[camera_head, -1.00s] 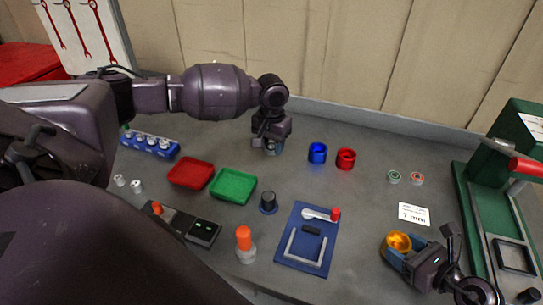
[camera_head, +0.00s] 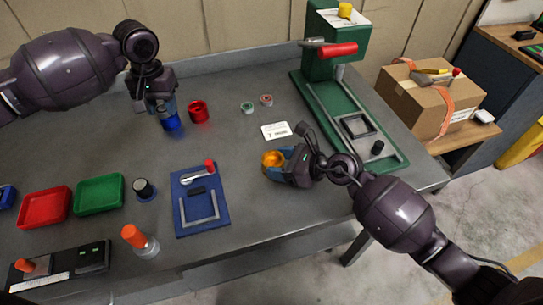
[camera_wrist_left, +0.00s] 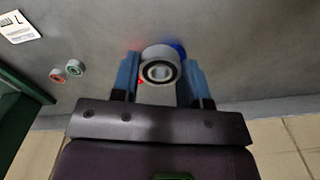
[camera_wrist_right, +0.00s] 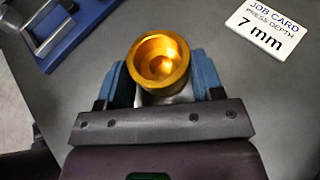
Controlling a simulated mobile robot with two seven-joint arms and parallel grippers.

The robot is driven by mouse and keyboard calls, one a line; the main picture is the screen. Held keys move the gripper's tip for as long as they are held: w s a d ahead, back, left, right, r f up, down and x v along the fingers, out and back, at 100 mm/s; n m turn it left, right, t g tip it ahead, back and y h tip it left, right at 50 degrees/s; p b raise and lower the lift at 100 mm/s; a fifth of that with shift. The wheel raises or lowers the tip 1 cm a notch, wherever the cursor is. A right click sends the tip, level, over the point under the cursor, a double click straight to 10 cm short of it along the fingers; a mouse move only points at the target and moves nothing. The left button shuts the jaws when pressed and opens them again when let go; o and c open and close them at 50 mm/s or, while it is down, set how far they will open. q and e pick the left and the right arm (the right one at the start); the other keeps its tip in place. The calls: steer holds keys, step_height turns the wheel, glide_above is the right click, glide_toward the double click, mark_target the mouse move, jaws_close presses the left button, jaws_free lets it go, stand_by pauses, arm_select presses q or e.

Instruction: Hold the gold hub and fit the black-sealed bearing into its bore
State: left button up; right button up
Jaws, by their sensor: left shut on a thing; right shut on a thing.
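My left gripper (camera_head: 163,104) is shut on a bearing (camera_wrist_left: 160,69), which has a grey outer ring and a black seal around a pale centre. The bearing sits between the blue fingertips in the left wrist view; the gripper hides it in the head view. My left gripper hangs over or in front of the blue hub (camera_head: 172,123). My right gripper (camera_head: 279,160) is shut on the gold hub (camera_head: 273,158). In the right wrist view the gold hub (camera_wrist_right: 158,62) has its bore open towards the camera and empty. The bearing and gold hub are well apart.
A red hub (camera_head: 198,111) stands right of the blue one. Green-sealed (camera_head: 247,108) and red-sealed (camera_head: 266,100) bearings lie behind the job card (camera_head: 276,130). A blue fixture plate (camera_head: 203,213) lies left of the gold hub. The green press (camera_head: 385,150) stands right. Table between the hubs is clear.

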arm_select(q)
steer(key=s+d+r+m, duration=0.1)
steer(key=d+r+m, duration=0.15)
steer(key=d, duration=0.65)
steer(key=s+d+r+m, duration=0.1)
steer(key=d+m, duration=0.2)
steer(key=d, duration=0.7)
steer(key=m, duration=0.6)
glide_above(273, 161)
step_height(273, 161, down, 10)
steer(key=shift+r, duration=0.1)
steer(key=shift+f, duration=0.6)
steer(key=o, duration=0.9)
steer(key=shift+o, duration=0.7)
